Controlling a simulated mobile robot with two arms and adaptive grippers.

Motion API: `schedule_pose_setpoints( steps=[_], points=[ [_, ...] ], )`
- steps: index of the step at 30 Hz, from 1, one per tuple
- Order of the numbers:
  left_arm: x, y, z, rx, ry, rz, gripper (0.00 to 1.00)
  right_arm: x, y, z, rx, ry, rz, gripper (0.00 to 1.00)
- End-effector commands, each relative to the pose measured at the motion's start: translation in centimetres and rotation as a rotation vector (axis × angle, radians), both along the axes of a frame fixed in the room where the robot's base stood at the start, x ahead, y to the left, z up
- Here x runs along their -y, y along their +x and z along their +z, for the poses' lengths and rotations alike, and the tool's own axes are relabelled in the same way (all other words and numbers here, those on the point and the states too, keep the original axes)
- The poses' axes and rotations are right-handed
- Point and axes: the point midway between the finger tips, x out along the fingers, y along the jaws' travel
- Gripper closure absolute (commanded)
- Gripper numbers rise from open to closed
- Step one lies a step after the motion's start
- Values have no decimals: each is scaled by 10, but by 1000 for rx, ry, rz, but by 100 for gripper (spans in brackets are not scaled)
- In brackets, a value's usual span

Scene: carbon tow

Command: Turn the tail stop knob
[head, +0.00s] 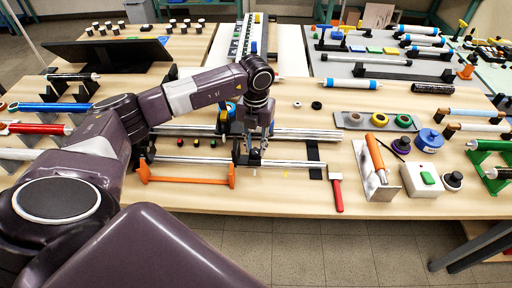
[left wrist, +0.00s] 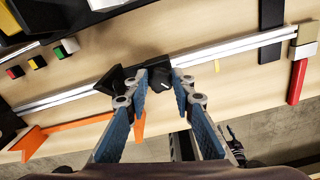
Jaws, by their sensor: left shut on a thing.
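The tail stop knob (left wrist: 160,79) is a black knob with a white mark, beside a silver rail in the left wrist view. My left gripper (left wrist: 161,88) is shut on it, with one fingertip on each side. A black angled block (left wrist: 116,80) sits on the rail just left of the knob in the left wrist view. My right gripper is in neither view.
An orange bar handle (head: 187,180) lies left of my left gripper, and a red-handled tool (head: 337,192) lies to the right. A second, longer rail (head: 310,134) runs behind. Small colored blocks (left wrist: 38,62) stand behind the front rail. Several rollers and tools crowd the table.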

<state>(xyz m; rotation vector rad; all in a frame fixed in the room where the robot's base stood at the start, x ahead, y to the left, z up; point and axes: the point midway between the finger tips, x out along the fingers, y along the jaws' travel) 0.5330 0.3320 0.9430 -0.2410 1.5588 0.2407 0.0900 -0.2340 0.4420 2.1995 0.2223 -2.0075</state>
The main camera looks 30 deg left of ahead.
Motion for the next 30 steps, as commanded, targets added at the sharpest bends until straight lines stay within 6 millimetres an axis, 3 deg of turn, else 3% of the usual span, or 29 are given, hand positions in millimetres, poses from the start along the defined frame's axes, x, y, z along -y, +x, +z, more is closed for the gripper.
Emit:
schedule_pose_setpoints(
  steps=[15, 30],
  points=[
    [-3, 1, 1, 5, 1, 420, 100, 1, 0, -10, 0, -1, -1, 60],
    [-3, 0, 2, 6, 1, 557, 100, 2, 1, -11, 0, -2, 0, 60]
  ],
)
